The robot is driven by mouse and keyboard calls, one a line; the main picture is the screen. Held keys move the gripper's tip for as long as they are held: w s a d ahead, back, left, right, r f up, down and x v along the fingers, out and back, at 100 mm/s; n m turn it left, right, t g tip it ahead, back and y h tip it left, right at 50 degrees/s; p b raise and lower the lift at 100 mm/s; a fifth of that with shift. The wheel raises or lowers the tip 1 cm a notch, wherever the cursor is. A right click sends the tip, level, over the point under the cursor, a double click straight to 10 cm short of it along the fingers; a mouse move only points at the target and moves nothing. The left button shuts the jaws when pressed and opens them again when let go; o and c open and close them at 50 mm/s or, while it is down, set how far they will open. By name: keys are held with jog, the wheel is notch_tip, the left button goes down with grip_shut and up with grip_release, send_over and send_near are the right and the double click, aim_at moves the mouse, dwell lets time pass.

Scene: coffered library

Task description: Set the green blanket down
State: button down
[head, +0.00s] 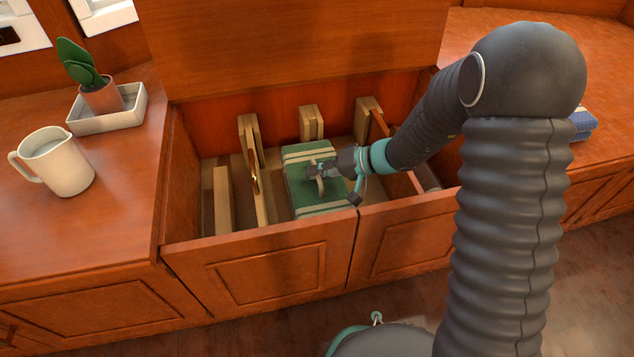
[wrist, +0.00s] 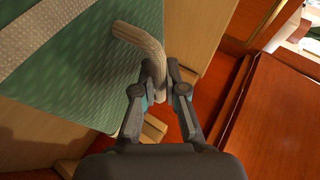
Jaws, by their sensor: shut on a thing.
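The green blanket (head: 302,193) is a folded bundle with pale bands and a pale strap handle. In the head view it is inside the open wooden bench chest (head: 270,232), between wooden dividers. My gripper (head: 330,178) is over the blanket's right side, shut on the handle. The wrist view shows the handle (wrist: 146,44) between the fingertips (wrist: 160,92), with the green blanket (wrist: 85,75) at upper left. The blanket's underside is hidden, so I cannot tell whether it touches the chest floor.
Wooden dividers (head: 256,190) stand left of the blanket, with more behind and to the right. The raised lid (head: 290,45) is at the back. On the left bench top are a white pitcher (head: 62,165) and a potted plant (head: 98,92) in a tray. A blue folded thing (head: 584,122) lies at right.

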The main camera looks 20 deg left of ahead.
aim_at(343, 186)
jog(key=shift+f, duration=1.95)
jog(key=shift+f+b, duration=0.15)
jog(key=shift+b, duration=0.25)
jog(key=c, duration=1.2)
grip_release()
jog(key=p+v, duration=0.1)
jog(key=v, duration=0.6)
jog(key=shift+d+r, duration=0.25)
